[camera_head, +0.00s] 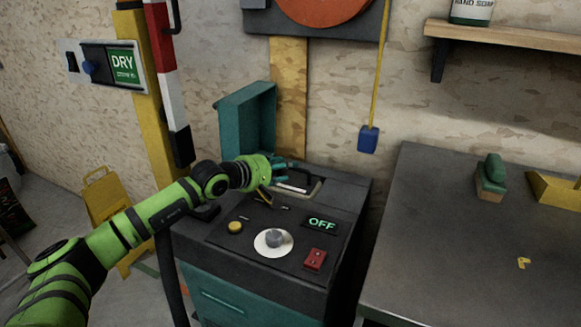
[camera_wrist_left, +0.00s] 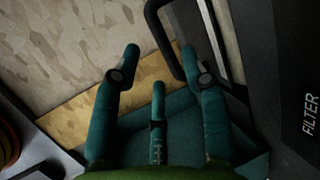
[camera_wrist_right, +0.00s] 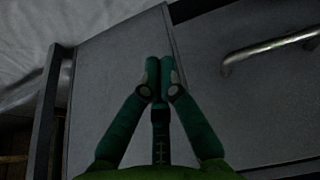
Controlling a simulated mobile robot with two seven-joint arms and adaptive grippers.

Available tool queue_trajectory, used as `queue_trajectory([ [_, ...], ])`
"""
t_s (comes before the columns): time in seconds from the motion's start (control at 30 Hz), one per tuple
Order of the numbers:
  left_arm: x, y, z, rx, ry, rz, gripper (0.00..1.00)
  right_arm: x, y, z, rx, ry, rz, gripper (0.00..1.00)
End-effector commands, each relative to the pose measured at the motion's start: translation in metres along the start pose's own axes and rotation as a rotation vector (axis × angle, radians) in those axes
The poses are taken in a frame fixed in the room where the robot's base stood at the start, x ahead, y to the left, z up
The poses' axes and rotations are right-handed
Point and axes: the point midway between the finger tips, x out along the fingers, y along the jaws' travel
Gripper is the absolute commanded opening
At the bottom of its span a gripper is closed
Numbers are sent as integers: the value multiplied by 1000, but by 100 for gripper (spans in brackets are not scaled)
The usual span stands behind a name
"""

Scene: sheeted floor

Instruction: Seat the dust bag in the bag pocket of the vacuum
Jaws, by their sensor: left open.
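The vacuum (camera_head: 245,300) is a dark cabinet with a teal front and a sloped control panel reading OFF. Its teal lid (camera_head: 247,115) stands open at the back. The opening in its top (camera_head: 315,190) holds a pale, flat-edged piece (camera_head: 296,184); I cannot tell whether this is the dust bag or how deep it sits. My left gripper (camera_head: 280,170) is at the opening's left edge, partly covering it. In the left wrist view its fingers (camera_wrist_left: 160,55) are spread with nothing between them. My right gripper (camera_wrist_right: 160,68) has its fingertips together and appears empty, before a grey panel.
A grey worktop (camera_head: 440,250) stands to the right, with a green-topped brush (camera_head: 491,178) and a yellow tray (camera_head: 553,190) on it. A yellow folding sign (camera_head: 105,205) stands at left. A blue pull (camera_head: 368,139) hangs behind the vacuum. A metal handle (camera_wrist_right: 270,48) shows in the right wrist view.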

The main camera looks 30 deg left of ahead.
Motion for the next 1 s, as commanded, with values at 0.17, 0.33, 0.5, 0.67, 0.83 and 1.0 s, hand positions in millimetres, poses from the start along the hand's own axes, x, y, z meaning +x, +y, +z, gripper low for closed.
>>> queue_trajectory([
  [0.17, -22, -1, 0, 2, 1, -1, 44, 1, -1, 5, 0, -20, -1, 0],
  [0.33, -28, 0, 0, 1, 0, 0, 44, -1, -2, 7, 1, -24, -3, 0],
  [0.5, -28, 0, 1, 0, 0, 0, 44, -2, -2, 6, 1, -21, -3, 0],
  [0.67, -28, 0, 1, 0, 0, 0, 44, -2, -2, 6, 2, -20, -3, 0],
  [0.83, -29, 3, 1, 0, 0, 1, 44, -4, -2, 11, 4, -31, -2, 0],
  [1.0, -38, 30, 4, 0, 0, 1, 44, -22, -5, 39, 3, -87, -9, 0],
])
